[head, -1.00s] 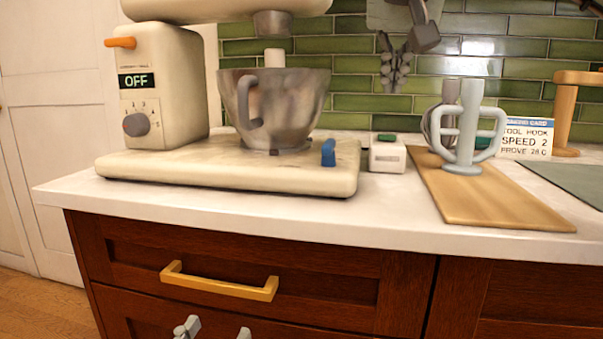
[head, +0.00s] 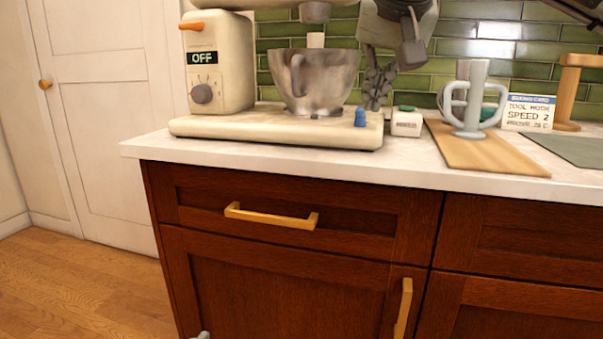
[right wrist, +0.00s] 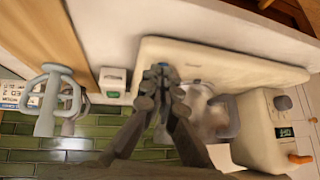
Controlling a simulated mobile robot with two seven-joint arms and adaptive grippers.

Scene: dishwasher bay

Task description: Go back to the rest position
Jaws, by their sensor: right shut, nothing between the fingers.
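My right gripper (head: 374,100) hangs fingers-down above the white counter, just right of the mixer bowl in the head view. Its fingers are together with nothing between them. In the right wrist view the closed fingers (right wrist: 160,78) appear over the mixer base, near its blue lever. Only a small grey tip of my left gripper (head: 201,335) shows at the bottom edge of the head view, in front of the cabinet; its jaws cannot be made out.
The stand mixer (head: 222,60), reading OFF, holds a steel bowl (head: 335,85). Wooden floor (head: 80,285) is clear at left.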

